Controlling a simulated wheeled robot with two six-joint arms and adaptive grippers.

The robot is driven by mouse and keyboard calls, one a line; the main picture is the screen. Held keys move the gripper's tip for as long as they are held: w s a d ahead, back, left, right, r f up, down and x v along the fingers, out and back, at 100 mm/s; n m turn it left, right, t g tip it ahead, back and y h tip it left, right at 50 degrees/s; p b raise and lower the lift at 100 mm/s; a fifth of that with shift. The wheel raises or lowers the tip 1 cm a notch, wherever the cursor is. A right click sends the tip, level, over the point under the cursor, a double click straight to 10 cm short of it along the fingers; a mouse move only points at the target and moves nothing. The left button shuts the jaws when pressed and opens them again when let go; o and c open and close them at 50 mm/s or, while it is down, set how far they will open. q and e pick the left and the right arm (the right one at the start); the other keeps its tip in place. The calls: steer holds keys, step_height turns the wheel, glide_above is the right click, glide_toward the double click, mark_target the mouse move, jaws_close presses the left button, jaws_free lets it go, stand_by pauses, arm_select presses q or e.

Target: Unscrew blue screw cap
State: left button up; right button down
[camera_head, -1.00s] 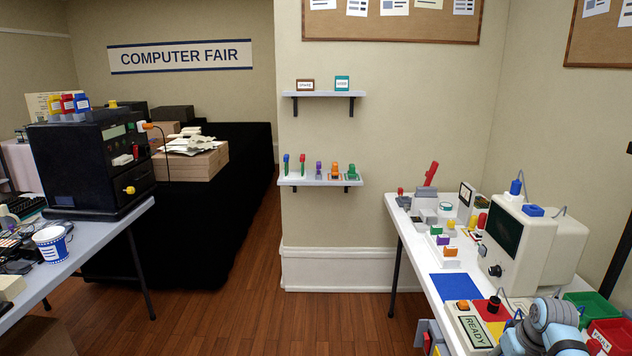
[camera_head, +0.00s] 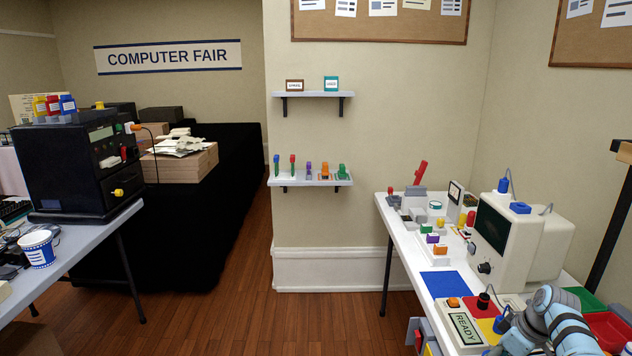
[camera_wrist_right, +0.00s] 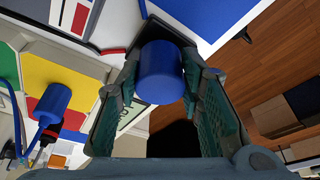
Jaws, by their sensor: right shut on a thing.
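In the right wrist view a blue cylinder, the blue screw cap (camera_wrist_right: 161,72), sits between the fingers of my right gripper (camera_wrist_right: 168,92). The gripper is shut on it. What lies under the cap is mostly hidden. In the head view my right arm comes in at the lower right, over the near end of the right table, and its fingertips are hard to make out. A small blue shape (camera_head: 502,323) shows beside the arm there; I cannot tell whether it is the held cap. My left gripper is not in view.
A READY display box (camera_head: 466,330) stands at the right table's near edge, beside blue (camera_head: 446,284) and yellow mats. A cream monitor (camera_head: 520,240) stands behind. A blue plug (camera_wrist_right: 53,102) with a cable is left of my gripper in the wrist view. Open floor lies between tables.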

steer(key=shift+r+p, duration=2.55)
steer(key=shift+r, duration=0.05)
